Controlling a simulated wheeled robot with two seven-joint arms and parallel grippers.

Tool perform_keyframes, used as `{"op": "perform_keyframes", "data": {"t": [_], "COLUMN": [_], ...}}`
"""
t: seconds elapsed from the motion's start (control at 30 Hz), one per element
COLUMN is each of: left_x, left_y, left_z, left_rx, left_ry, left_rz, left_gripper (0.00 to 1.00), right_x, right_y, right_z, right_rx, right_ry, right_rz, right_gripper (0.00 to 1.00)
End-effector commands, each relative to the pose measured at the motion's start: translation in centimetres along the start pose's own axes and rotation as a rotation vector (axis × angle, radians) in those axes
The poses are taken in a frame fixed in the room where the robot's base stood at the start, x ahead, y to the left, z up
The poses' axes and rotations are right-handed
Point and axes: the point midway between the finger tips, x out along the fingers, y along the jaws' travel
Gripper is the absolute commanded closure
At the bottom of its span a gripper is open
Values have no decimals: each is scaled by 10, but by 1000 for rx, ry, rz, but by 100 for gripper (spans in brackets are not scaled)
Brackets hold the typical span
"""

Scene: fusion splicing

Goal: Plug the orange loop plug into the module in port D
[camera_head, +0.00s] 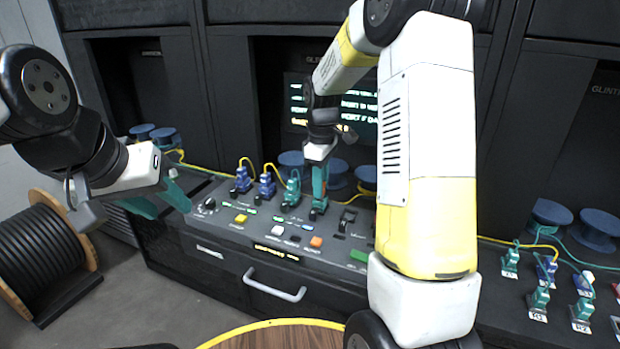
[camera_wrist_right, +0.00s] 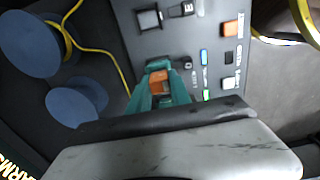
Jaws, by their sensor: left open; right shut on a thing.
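My right gripper (camera_head: 318,200) reaches down to the sloped console panel, at the right end of a row of plugged modules. In the right wrist view its teal fingers (camera_wrist_right: 160,90) are shut on the orange loop plug (camera_wrist_right: 158,82). The plug is hidden in the head view, and I cannot tell how far it sits in a port. Two blue modules (camera_head: 243,181) and a teal module (camera_head: 291,190) stand left of the gripper. The port letters are too small to read. My left gripper (camera_head: 168,200) is open and empty, left of the console.
The console panel (camera_head: 225,221) has yellow, white and orange buttons (camera_head: 316,242) in front. Yellow cables (camera_head: 200,168) run behind the modules near blue spools (camera_head: 290,160). More plugs (camera_head: 540,298) stand at right. A cable drum (camera_head: 45,255) is at left, and a round wooden table (camera_head: 275,338) in front.

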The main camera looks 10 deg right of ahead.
Motion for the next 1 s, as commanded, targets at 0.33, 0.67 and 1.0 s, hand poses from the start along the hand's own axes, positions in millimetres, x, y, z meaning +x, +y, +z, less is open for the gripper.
{"op": "perform_keyframes", "data": {"t": [0.33, 0.67, 1.0], "left_x": [0, 0, 0], "left_y": [0, 0, 0], "left_z": [0, 0, 0], "left_rx": [0, 0, 0], "left_ry": [0, 0, 0], "left_rz": [0, 0, 0], "left_gripper": [58, 58, 58], "right_x": [7, 10, 10], "right_y": [0, 0, 0], "right_z": [0, 0, 0], "right_rx": [0, 0, 0], "right_ry": [0, 0, 0], "right_rz": [0, 0, 0], "right_gripper": [100, 66, 50]}}
